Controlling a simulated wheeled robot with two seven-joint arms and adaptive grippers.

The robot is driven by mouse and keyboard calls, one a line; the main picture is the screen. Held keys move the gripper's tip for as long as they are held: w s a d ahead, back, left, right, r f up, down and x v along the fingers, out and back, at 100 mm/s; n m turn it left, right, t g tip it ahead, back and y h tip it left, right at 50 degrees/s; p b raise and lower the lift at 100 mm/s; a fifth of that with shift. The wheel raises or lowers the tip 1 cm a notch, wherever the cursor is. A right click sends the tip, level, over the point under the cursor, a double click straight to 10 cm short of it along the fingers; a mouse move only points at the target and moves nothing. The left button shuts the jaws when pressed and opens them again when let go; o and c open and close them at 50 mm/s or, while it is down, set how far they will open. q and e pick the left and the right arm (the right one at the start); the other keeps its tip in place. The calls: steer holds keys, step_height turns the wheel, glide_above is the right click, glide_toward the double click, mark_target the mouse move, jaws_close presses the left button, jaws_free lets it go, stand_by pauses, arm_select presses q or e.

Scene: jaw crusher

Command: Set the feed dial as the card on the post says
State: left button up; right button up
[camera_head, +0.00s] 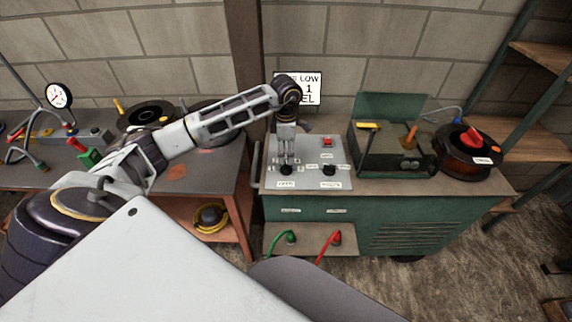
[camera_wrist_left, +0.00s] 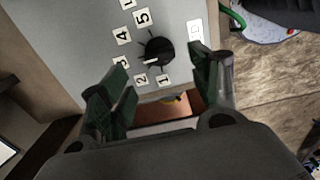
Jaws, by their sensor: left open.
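The card (camera_head: 312,88) hangs on the post behind the panel; my left wrist hides its left part, and "LOW", "1" and "EL" show. A black dial (camera_head: 286,171) ringed by number labels sits at the left of the grey panel top; I take it as the feed dial. The dial (camera_wrist_left: 157,51) also shows in the left wrist view, with a pale mark on its lower left side, near 2; the exact setting is unclear. My left gripper (camera_head: 286,160) points down over this dial. Its open fingers (camera_wrist_left: 160,78) stand apart, with nothing visibly gripped. My right gripper is out of view.
A second black knob (camera_head: 329,170) and a red button (camera_head: 327,141) share the panel (camera_head: 308,153). An open green box (camera_head: 392,150) and a cable reel (camera_head: 466,152) stand to the right.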

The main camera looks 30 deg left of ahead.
mark_target(286, 164)
arm_select(q)
steer(key=shift+f, duration=3.55)
steer(key=shift+c, duration=0.3)
steer(key=c, duration=1)
